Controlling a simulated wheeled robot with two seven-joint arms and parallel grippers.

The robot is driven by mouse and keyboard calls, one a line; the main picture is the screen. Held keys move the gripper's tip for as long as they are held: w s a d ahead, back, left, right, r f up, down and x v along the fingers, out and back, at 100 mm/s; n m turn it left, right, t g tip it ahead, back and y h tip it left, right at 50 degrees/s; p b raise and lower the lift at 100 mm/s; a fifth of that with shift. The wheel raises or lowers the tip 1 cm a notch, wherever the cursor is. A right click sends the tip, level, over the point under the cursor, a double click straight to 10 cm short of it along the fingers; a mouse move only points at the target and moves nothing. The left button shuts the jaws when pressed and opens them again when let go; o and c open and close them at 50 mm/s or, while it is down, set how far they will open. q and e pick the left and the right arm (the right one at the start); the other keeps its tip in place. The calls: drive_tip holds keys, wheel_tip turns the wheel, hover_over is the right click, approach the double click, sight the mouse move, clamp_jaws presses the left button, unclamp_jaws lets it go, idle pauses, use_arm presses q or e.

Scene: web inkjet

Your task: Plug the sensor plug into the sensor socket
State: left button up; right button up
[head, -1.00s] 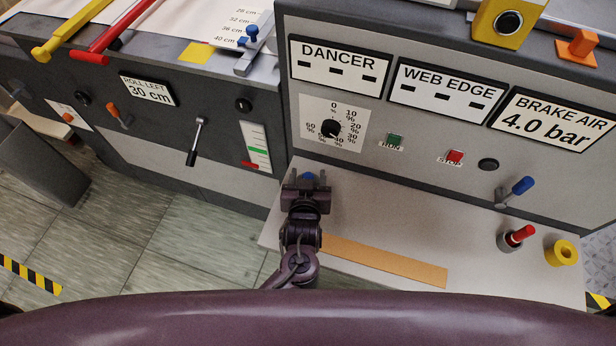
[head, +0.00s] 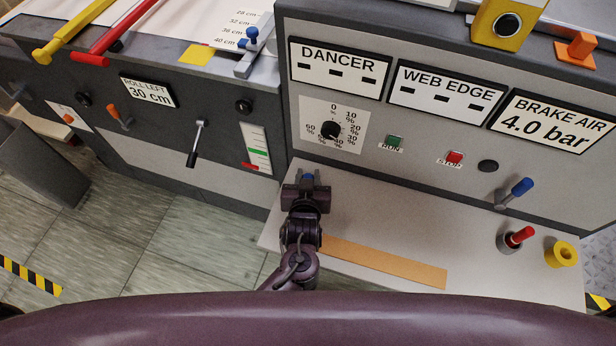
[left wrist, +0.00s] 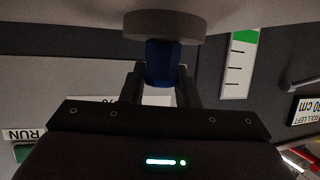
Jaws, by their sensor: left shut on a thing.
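My left gripper (head: 308,177) is at the left end of the grey shelf, below the dial panel. Its fingers are shut on a blue piece, probably the sensor plug (head: 308,176). In the left wrist view the blue piece (left wrist: 161,63) sits between the fingers (left wrist: 160,80), with a grey round disc (left wrist: 164,24) at its far end, close to the shelf surface. I cannot tell whether the disc is fixed to the shelf. No socket is labelled as the sensor socket; a yellow block with a dark round opening (head: 499,22) stands at the top right. My right gripper is not in view.
The shelf (head: 400,220) carries an orange strip (head: 390,263), a red-topped piece in a grey cup (head: 516,239) and a yellow ring (head: 561,255). A blue-handled lever (head: 516,192) projects from the panel. A dark-handled lever (head: 196,145) is on the left panel.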

use_arm(q)
drive_tip(key=shift+r+p, duration=7.8)
drive_tip(key=shift+r, duration=1.5)
wheel_tip(320, 180, down, 11)
drive_tip(key=b, duration=0.9)
drive_tip(key=shift+r, duration=0.15)
wheel_tip(320, 180, down, 6)
drive_tip(key=b, duration=0.4)
drive_tip(key=shift+r, duration=0.15)
